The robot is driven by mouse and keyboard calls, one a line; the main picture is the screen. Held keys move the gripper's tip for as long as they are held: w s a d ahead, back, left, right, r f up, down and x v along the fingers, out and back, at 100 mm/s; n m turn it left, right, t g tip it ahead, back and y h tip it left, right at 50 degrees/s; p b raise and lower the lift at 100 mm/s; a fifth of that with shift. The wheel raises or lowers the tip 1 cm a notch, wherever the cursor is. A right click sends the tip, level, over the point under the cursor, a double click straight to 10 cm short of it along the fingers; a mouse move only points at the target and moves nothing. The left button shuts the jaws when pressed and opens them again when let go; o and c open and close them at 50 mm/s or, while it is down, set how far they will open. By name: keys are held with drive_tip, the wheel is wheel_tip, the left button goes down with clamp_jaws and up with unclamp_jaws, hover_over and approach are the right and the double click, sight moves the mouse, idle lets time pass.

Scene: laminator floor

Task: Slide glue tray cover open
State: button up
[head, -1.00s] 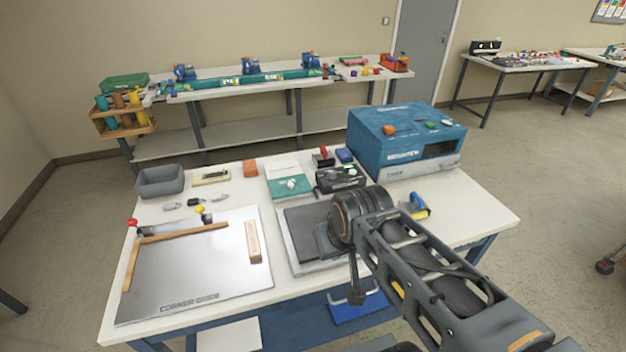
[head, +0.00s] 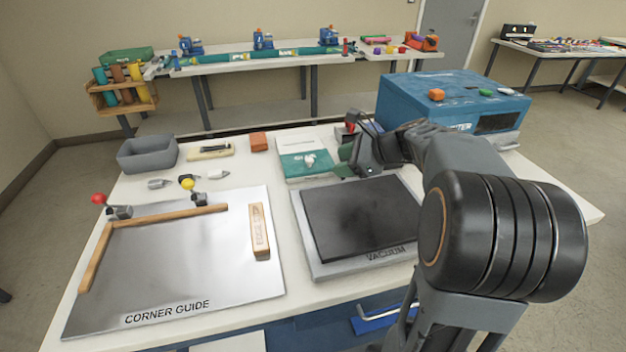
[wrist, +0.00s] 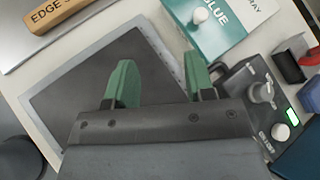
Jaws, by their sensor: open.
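The glue tray (head: 300,166) is a white box with a teal sliding cover (head: 300,158) and a pale round knob (head: 309,160). It stands at the back middle of the table. In the wrist view, the teal cover (wrist: 222,20) reads "GLUE" and its white knob (wrist: 200,15) shows at the top. My gripper (head: 343,162) has green fingers and is just right of the tray in the head view. In the wrist view, my gripper (wrist: 160,82) is open and empty, its fingers apart over the vacuum plate, with the knob beyond them and not touched.
The dark vacuum plate (head: 345,215) lies in front of the tray. A dark control box (wrist: 262,95) with a knob and green display stands beside it. A corner guide plate (head: 180,270) with a wooden edge bar (head: 260,230) is at left. A blue machine (head: 450,95) stands at back right.

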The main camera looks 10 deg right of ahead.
sight(309, 159)
drive_tip(key=w+d+f+m, duration=0.1)
drive_tip(key=w+d+m+t+b, duration=0.1)
drive_tip(key=w+d+f+m+t+y+b, duration=0.1)
drive_tip(key=d+m, duration=0.1)
drive_tip(key=shift+w+f, duration=0.3)
drive_tip(key=shift+w, duration=0.05)
drive_tip(key=shift+w+f+m, duration=0.1)
drive_tip(key=shift+w+m, duration=0.2)
drive_tip(key=b+x, duration=0.1)
drive_tip(key=x, duration=1.2)
drive_tip(key=shift+w, duration=0.15)
drive_tip(key=shift+d, duration=0.1)
clamp_jaws()
drive_tip(key=shift+r, duration=0.25)
